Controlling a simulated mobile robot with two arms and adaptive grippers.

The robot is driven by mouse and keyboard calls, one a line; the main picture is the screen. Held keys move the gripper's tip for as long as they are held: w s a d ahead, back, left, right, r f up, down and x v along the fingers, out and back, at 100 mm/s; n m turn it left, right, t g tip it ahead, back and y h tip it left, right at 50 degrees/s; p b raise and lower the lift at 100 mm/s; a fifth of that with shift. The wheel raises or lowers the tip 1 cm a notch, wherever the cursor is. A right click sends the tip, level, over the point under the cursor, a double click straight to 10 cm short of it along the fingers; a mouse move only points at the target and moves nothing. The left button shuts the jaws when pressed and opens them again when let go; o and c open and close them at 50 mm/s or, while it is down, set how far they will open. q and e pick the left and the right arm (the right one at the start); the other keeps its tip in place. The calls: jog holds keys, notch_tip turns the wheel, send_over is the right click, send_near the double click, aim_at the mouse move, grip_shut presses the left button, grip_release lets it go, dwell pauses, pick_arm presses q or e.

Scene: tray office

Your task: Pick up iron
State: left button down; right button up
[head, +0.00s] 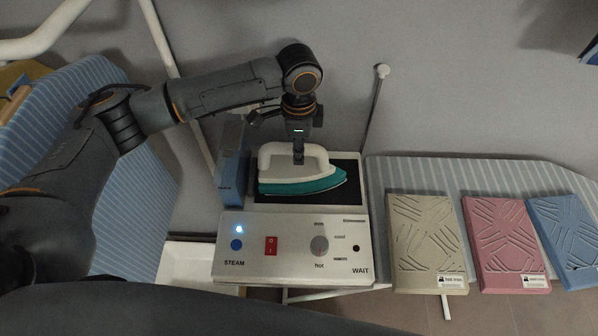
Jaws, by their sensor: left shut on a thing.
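The iron (318,184), with a white upper body and a teal lower part, is on or just above the dark rest of the steam station (290,262). I cannot tell whether it touches the rest. Its tip points right. My left gripper (298,158) comes down from above and is shut on the iron at its white handle. The fingertips are partly hidden by the handle. My right gripper is not in view.
The station's front panel has a red switch (271,246) and a dial (319,245). Beige (425,240), pink (505,240) and blue (568,238) patterned pieces lie on the striped board (400,172) at right. A blue container (230,178) stands close left of the iron.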

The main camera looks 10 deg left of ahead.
pick_arm(q)
jog(key=shift+w+r, duration=0.1)
jog(key=shift+r, duration=0.05)
jog(key=shift+r+b, duration=0.85)
jog(key=shift+r, duration=0.4)
jog(key=s+d+r+b, duration=0.3)
jog(key=s+d+r, duration=0.6)
jog(key=s+r, duration=0.1)
jog(key=shift+s+d+r, duration=0.2)
jog(key=shift+d, duration=0.05)
